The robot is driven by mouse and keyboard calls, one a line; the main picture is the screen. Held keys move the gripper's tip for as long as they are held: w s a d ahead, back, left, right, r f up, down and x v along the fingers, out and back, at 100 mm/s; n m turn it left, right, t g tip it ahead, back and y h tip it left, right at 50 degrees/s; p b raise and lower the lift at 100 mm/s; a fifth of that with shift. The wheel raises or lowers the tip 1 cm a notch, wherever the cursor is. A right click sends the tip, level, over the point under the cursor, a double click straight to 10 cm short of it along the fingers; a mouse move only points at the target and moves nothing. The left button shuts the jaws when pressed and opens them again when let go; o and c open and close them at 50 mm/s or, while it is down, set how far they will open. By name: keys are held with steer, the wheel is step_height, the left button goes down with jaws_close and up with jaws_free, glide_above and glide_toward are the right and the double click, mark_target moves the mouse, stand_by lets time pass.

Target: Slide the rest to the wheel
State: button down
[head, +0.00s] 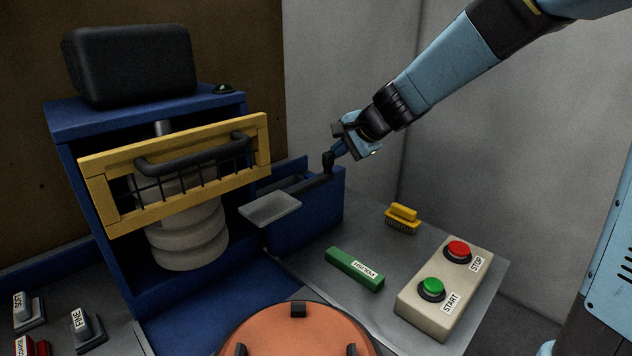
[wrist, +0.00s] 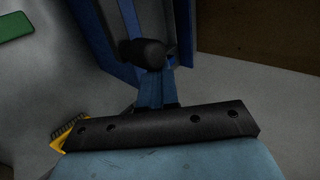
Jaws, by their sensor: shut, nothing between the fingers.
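The rest is a flat grey plate (head: 270,208) at the front left of a blue box (head: 312,222). A dark bar runs from it along the box top to the right. The wheel, a stack of pale grooved discs (head: 186,240), stands left of the plate, partly hidden behind a yellow guard (head: 190,172); a gap shows between plate and discs. My gripper (head: 328,163) is shut and empty, pointing down at the box's right end. I cannot tell whether it touches the bar. In the wrist view its dark tip (wrist: 145,52) is over the blue box (wrist: 105,35).
A yellow brush (head: 403,216), a green polish bar (head: 354,269) and a start-stop button box (head: 452,287) are on the grey bench right of the blue box. An orange round object (head: 300,335) is in front. Labelled blocks (head: 83,325) are at the lower left.

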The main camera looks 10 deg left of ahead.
mark_target(302, 186)
steer(key=shift+s+a, duration=1.25)
steer(key=shift+s, duration=0.35)
steer(key=shift+s+a, duration=1.2)
steer(key=shift+s, duration=0.4)
steer(key=shift+s+a, duration=1.25)
steer(key=shift+s, duration=0.35)
steer(key=shift+w+d, duration=0.2)
steer(key=shift+w, duration=0.05)
step_height(302, 186, up, 8)
steer(key=s+d+f+n+h, duration=0.1)
steer(key=s+d+n+h, duration=0.1)
steer(key=s+d, duration=0.4)
steer(key=s+d+f+n+h, duration=0.2)
steer(key=s+d, duration=0.4)
steer(key=d, duration=1)
steer(key=s+d+f+n+h, duration=0.1)
steer(key=s+d+n+h, duration=0.2)
steer(key=d, duration=0.9)
steer(key=shift+s+f+n, duration=0.15)
steer(key=shift+s+n, duration=0.15)
steer(key=shift+s, duration=1.25)
